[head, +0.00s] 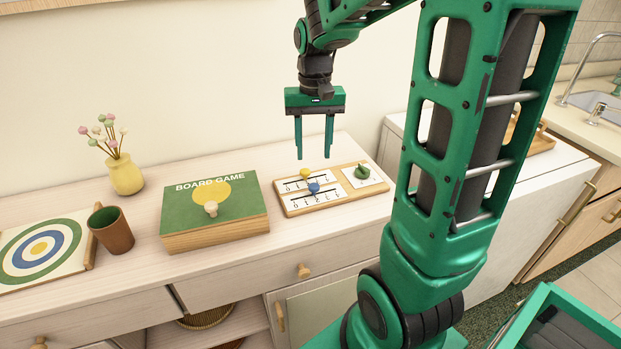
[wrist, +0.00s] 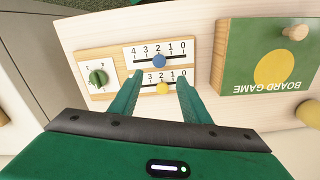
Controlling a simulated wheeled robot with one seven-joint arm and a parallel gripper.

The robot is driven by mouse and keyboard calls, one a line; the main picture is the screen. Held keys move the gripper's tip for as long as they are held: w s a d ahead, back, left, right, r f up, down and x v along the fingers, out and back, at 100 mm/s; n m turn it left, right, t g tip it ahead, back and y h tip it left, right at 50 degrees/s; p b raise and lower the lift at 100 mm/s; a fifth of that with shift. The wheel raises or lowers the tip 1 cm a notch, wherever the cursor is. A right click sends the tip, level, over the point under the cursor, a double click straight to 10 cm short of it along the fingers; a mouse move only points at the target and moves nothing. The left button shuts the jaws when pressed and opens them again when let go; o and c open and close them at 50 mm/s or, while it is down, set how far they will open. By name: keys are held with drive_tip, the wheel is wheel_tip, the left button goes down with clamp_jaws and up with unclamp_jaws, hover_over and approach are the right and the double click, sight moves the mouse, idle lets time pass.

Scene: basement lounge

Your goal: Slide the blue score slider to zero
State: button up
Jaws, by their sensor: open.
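The blue score slider (head: 314,188) is a round knob on a slot in a white number strip on the wooden score board (head: 283,205). In the wrist view, the blue slider (wrist: 158,61) sits by the 2, and the 0 is at the strip's right end. A yellow slider (head: 305,172) is on the parallel strip; it also shows in the wrist view (wrist: 163,88). My gripper (head: 314,158) is open and empty, pointing down above the board. In the wrist view its fingertips (wrist: 160,80) appear either side of the yellow slider, apart from the blue one.
A green dial (head: 362,172) is on the same board. A board game box (head: 190,223) with a knob stands beside it. A brown cup (head: 111,232), a target board (head: 40,250) and a yellow vase (head: 125,176) are further left on the cabinet top.

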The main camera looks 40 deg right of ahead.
sight(314, 185)
wheel_tip(314, 185, down, 10)
drive_tip(key=shift+s+d+r, duration=0.1)
drive_tip(key=shift+s+r, duration=0.05)
drive_tip(key=shift+r, duration=0.05)
drive_tip(key=shift+c, duration=0.3)
clamp_jaws()
